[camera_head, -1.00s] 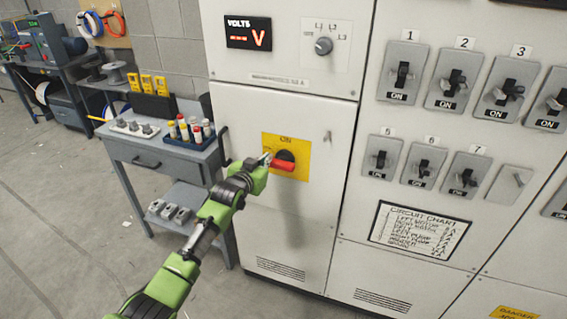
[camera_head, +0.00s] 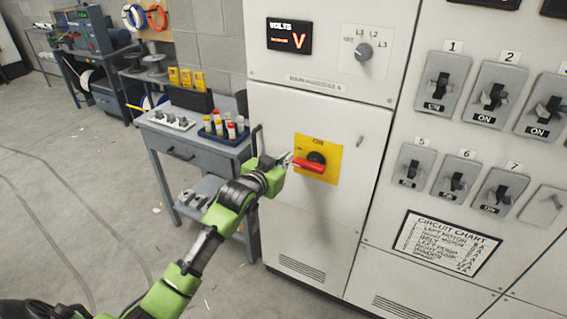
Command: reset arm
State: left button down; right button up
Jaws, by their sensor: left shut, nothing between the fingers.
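My left arm is green and black and comes in from the lower left. My left gripper (camera_head: 287,161) is shut and empty, just left of the red handle (camera_head: 309,165) of the rotary switch. The handle lies about level on a yellow plate (camera_head: 330,150) marked ON, on the cabinet door. Whether the fingertips touch the handle I cannot tell. My right gripper is not in view.
The grey cabinet (camera_head: 318,220) fills the right side, with rows of numbered switches (camera_head: 440,82) and a circuit chart (camera_head: 446,243). A workbench (camera_head: 185,150) stands left of the cabinet. The floor (camera_head: 90,200) at the left is clear.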

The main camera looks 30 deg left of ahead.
pick_arm(q)
jog(key=shift+v, duration=0.8)
jog(key=s+f+g, duration=0.2)
jog(key=s+f, duration=0.1)
jog(key=f, duration=0.9)
jog(key=s+f+g, duration=0.2)
jog(key=s+f, duration=0.1)
jog(key=f, duration=1)
jog(key=s+d+f+g+b, duration=0.1)
jog(key=s+f+g, duration=0.1)
jog(key=s+f, duration=0.7)
jog(key=s+d+f+g, duration=0.1)
jog(key=s+f+g, duration=0.1)
jog(key=s+f, duration=0.65)
jog(key=s+d+f+g, duration=0.1)
jog(key=s+f+g, duration=0.1)
jog(key=s+f, duration=0.5)
jog(key=s+d+f+g+b, duration=0.1)
jog(key=s+f, duration=0.6)
jog(key=s, duration=1)
jog(key=s+d+f+m+g, duration=0.1)
jog(key=s+d+f+g, duration=0.2)
jog(key=s+f, duration=0.4)
jog(key=s, duration=0.5)
jog(key=shift+s+d+f, duration=0.15)
jog(key=shift+s+f, duration=0.05)
jog(key=shift+s, duration=0.15)
